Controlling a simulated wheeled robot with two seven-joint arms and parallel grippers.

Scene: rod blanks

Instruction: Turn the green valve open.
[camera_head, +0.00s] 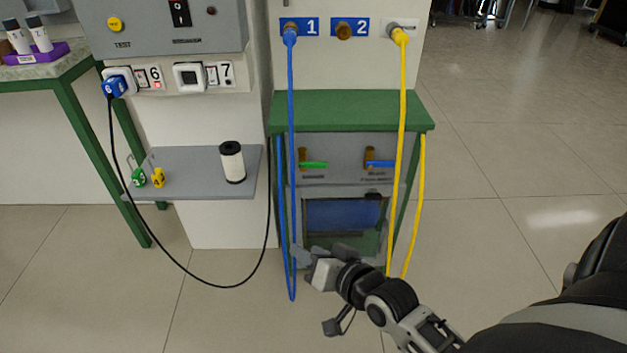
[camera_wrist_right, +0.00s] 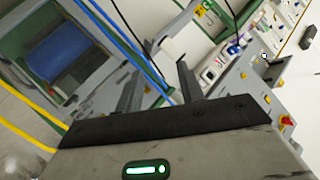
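The green valve (camera_head: 314,165) is a horizontal green lever beside a brass-coloured fitting, on the left of the grey panel under the green-topped stand. A blue-handled valve (camera_head: 381,164) sits to its right on the same panel. My right gripper (camera_head: 304,258) is below the green valve, in front of the stand's lower part, apart from the lever. In the right wrist view my right gripper's fingers (camera_wrist_right: 158,88) stand apart, with no valve between them. I cannot make out the green valve in that view. My left gripper is not in view.
A blue hose (camera_head: 291,180) hangs in front of the stand close to my right gripper, left of the green lever. A yellow hose (camera_head: 398,150) hangs on the right. A grey shelf (camera_head: 200,182) with a white roll stands at left. Open floor lies at right.

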